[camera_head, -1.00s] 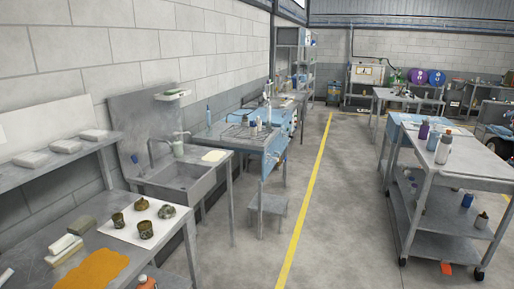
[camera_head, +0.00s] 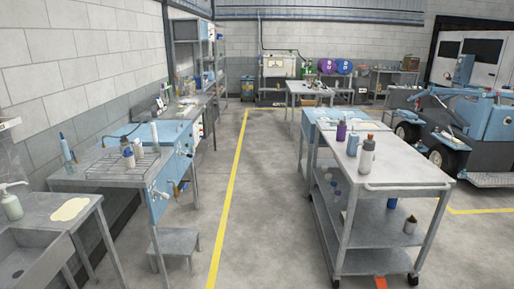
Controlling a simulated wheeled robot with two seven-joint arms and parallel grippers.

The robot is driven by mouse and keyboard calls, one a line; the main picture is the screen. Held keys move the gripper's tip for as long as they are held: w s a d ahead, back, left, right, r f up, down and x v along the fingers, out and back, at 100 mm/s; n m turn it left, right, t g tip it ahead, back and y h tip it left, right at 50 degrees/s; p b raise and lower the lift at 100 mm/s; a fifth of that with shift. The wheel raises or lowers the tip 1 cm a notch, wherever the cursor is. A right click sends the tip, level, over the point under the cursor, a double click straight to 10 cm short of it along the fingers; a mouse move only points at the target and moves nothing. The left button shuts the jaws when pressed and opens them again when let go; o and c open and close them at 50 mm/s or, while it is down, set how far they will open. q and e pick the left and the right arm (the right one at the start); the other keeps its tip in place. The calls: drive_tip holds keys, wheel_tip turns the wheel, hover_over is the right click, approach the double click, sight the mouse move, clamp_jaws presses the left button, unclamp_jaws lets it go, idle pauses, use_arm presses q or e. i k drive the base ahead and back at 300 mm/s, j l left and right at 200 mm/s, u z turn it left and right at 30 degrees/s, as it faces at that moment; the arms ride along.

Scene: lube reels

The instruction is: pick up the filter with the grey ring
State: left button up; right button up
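No filter with a grey ring can be made out in the current head view. The bench with the small round parts on a white sheet, seen a second ago at the lower left, is out of the picture. Neither of my grippers is in view, so nothing shows of what they hold.
A grey cart (camera_head: 405,174) with several bottles stands at right. A sink (camera_head: 28,266), a blue wash station (camera_head: 158,207) and a low stool (camera_head: 175,241) line the left. The floor between, along a yellow line (camera_head: 230,190), is clear. A blue vehicle (camera_head: 490,122) stands far right.

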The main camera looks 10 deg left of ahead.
sight(124, 140)
drive_tip(key=i+u, duration=0.15)
drive_tip(key=i, duration=0.3)
drive_tip(key=i+l+u, duration=0.15)
drive_tip(key=i, duration=0.3)
drive_tip(key=i+l+u, duration=0.15)
drive_tip(key=i, duration=0.3)
drive_tip(key=i+l+u, duration=0.15)
drive_tip(key=i, duration=0.3)
